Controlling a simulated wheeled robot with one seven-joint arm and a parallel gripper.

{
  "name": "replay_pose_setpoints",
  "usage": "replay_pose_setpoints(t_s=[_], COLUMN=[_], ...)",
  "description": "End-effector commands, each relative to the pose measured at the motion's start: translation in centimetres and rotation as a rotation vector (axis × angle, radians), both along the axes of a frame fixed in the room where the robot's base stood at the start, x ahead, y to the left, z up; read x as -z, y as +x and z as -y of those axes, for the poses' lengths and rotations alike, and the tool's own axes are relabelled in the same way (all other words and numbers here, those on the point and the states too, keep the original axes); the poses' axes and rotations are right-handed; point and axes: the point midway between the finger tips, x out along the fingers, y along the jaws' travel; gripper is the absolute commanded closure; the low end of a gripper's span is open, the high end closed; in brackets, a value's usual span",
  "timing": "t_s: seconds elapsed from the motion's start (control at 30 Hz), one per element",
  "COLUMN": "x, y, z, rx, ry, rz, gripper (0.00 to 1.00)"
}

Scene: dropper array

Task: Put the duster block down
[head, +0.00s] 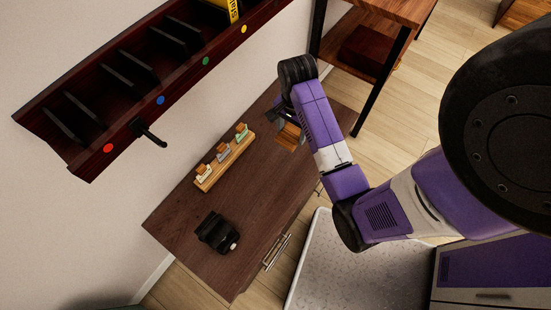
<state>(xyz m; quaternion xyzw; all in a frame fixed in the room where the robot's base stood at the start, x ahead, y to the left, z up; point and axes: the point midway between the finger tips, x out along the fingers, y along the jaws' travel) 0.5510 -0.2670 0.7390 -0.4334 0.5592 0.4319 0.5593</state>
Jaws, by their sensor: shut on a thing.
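The duster block (290,138), a small wooden-brown block, shows at the far right part of the dark wooden tabletop (265,200). My gripper (286,119) is shut on it and comes down from the purple and white arm. The arm partly hides the fingers and the block's right side. I cannot tell whether the block touches the tabletop or hangs just above it.
A light wooden rack (208,183) with several small wood-topped pieces stands left of the block. A black device (217,232) sits near the front left. A dark wall shelf (85,135) with dividers and coloured dots hangs above left. The tabletop's middle is clear.

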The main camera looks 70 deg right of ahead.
Motion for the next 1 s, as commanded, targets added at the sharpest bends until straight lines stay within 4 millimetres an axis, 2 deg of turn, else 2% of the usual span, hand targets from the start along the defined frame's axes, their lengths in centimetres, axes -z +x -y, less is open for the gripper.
replay_pose_setpoints(t_s=[0.5,0.63,0.83,1.0], x=[12.4,14.4,15.8,18.2], y=[-0.1,0.0,0.0,0.0], z=[-0.2,-0.1,-0.1,-0.1], rx=[0.0,0.0,0.0,0.0], ry=[0.004,0.002,0.002,0.002], rz=[-0.003,-0.001,-0.001,-0.001], gripper=[0.79,0.79,0.79,0.79])
